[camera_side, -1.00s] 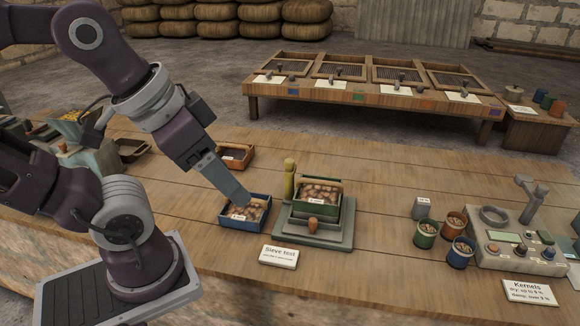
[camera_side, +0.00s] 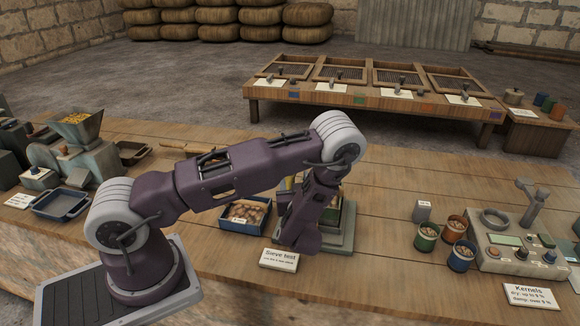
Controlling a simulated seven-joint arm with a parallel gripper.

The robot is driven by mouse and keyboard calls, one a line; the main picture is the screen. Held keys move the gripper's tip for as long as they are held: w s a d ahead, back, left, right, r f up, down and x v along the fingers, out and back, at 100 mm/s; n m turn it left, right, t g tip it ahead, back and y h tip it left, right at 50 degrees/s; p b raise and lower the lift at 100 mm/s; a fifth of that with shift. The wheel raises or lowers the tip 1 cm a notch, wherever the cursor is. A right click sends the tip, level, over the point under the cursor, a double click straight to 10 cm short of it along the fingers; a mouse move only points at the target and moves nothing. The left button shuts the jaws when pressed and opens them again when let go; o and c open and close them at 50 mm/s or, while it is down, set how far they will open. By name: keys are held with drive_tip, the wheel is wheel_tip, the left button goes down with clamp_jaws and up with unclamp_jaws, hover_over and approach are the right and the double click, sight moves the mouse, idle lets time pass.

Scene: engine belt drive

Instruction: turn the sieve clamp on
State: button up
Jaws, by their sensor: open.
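The sieve fixture sits on the table behind the "Sieve test" card (camera_side: 279,258). My arm covers most of it. The right part of its grey-green base (camera_side: 343,241) and a sliver of the sieve box (camera_side: 331,215) show. The clamp cannot be made out, and the brown knob seen earlier at the front is hidden. My gripper is hidden behind my own arm link, which hangs down in front of the fixture, so its fingers and any contact cannot be seen.
A blue tray of brown kernels (camera_side: 238,222) stands just left of the fixture. Small cups of kernels (camera_side: 427,237) and a grey tester (camera_side: 500,255) stand to the right. An empty blue tray (camera_side: 60,205) lies at the left. The table between fixture and cups is clear.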

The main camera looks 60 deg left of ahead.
sight(291, 179)
drive_tip(key=shift+s+a+y, duration=0.2)
drive_tip(key=shift+a+y, duration=0.1)
drive_tip(key=shift+a, duration=0.25)
drive_tip(key=x, duration=0.6)
drive_tip(key=shift+w, duration=0.2)
clamp_jaws()
